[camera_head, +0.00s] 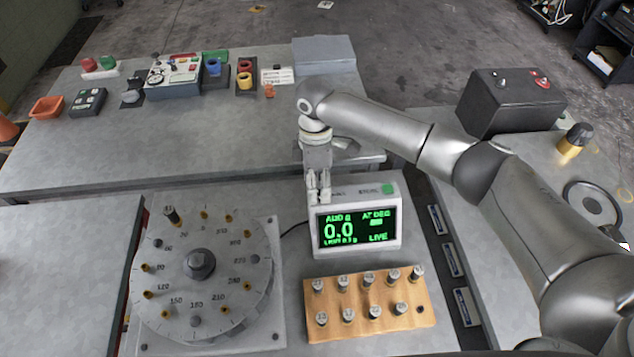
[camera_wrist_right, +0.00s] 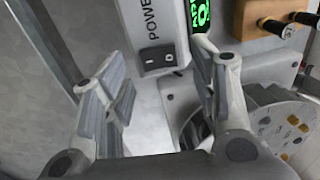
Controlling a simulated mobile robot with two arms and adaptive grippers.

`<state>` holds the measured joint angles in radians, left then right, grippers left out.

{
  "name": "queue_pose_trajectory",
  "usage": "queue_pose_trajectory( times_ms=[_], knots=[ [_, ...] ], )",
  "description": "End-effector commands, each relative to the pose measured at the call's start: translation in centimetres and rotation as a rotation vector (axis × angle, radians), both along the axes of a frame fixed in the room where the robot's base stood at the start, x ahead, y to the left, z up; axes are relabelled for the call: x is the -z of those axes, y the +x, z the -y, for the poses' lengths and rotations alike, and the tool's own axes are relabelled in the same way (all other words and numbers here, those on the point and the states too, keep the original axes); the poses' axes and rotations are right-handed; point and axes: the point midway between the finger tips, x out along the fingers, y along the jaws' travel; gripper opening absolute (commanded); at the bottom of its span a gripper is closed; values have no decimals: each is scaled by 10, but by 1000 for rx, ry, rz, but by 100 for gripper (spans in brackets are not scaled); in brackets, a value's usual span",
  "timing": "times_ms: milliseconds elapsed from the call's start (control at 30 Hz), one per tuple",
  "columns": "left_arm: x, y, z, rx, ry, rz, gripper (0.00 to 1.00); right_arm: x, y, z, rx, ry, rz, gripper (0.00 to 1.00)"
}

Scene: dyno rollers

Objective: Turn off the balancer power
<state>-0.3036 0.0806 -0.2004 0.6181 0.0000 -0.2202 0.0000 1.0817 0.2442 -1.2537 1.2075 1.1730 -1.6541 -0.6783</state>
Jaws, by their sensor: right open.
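The balancer display box (camera_head: 392,237) is white with a lit screen in green digits reading 0.0 and LIVE. Its side panel (camera_wrist_right: 150,22) shows in the right wrist view, with a POWER label and a black rocker switch (camera_wrist_right: 162,58) below it. The switch is hidden in the head view. My right gripper (camera_head: 318,187) points down at the box's back left corner. In the right wrist view its fingers (camera_wrist_right: 160,72) are open and empty, spread on either side of the switch. I cannot tell if they touch the box. My left gripper is not in view.
A round numbered dial plate (camera_head: 225,275) with a central hub lies to the left. A wooden block (camera_head: 372,322) with several metal weights stands in front of the box. A control box (camera_head: 172,88) and buttons sit on the back table. A dark box (camera_head: 508,103) stands right.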

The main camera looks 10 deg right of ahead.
Motion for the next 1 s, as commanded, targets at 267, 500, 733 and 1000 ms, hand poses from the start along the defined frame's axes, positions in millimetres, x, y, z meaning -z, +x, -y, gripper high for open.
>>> queue_pose_trajectory(
  times_ms=[267, 500, 733, 1000],
  knots=[
    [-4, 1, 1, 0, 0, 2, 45, 14, -2, 0, -1, 0, 1, 54],
    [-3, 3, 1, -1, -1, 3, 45, 14, -2, 0, -1, 0, 1, 46],
    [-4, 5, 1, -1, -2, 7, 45, 14, -2, 0, 0, 0, 1, 16],
    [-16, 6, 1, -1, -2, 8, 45, 11, -4, 1, -1, -3, 45, 8]
  ],
)
